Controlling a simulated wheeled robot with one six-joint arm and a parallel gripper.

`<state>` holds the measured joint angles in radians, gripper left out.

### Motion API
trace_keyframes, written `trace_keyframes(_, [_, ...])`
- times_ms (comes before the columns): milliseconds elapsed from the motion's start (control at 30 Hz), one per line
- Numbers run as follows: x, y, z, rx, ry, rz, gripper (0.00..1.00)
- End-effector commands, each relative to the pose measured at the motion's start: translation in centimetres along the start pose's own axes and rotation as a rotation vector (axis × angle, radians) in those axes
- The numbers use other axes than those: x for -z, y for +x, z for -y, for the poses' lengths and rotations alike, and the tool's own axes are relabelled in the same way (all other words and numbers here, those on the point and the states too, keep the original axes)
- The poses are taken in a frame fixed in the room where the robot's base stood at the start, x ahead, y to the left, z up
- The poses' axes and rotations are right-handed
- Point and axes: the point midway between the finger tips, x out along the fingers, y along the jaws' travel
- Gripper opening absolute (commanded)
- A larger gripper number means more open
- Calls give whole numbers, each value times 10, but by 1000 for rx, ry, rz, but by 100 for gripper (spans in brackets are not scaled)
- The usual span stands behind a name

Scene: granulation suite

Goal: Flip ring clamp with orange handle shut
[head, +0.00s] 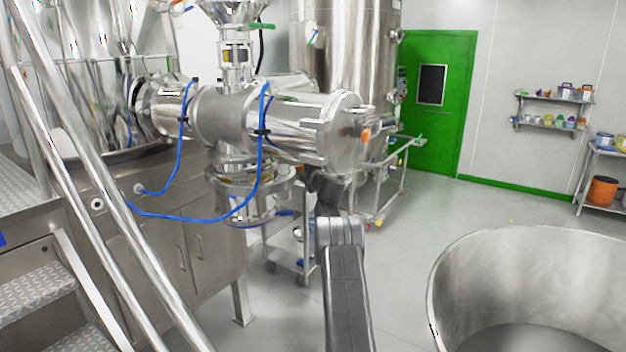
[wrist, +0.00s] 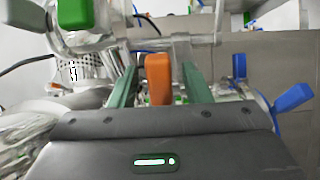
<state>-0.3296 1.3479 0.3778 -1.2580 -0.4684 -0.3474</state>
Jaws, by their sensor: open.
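In the wrist view, an orange handle (wrist: 158,80) stands upright between the two green fingers of my gripper (wrist: 158,88). The fingers are open, with a gap showing on each side of the handle. A metal bar and shiny clamp parts show behind it, but the ring itself is mostly hidden, so I cannot tell how far the clamp stands open. There my gripper is hidden beyond my arm, below the cylinder.
A green handle (wrist: 75,13) is at upper left and a blue handle (wrist: 292,97) at right in the wrist view. Blue hoses (head: 262,150) hang by the cylinder (head: 300,143). A steel trolley (head: 291,243) stands behind my arm; a large steel bowl (head: 455,275) is at right.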

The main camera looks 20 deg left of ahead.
Motion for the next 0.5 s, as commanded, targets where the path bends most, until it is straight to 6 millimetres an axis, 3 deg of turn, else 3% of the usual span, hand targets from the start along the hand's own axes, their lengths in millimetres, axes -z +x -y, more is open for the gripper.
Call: trace_keyframes(500, [-1, -58, 4, 0, 0, 3, 44])
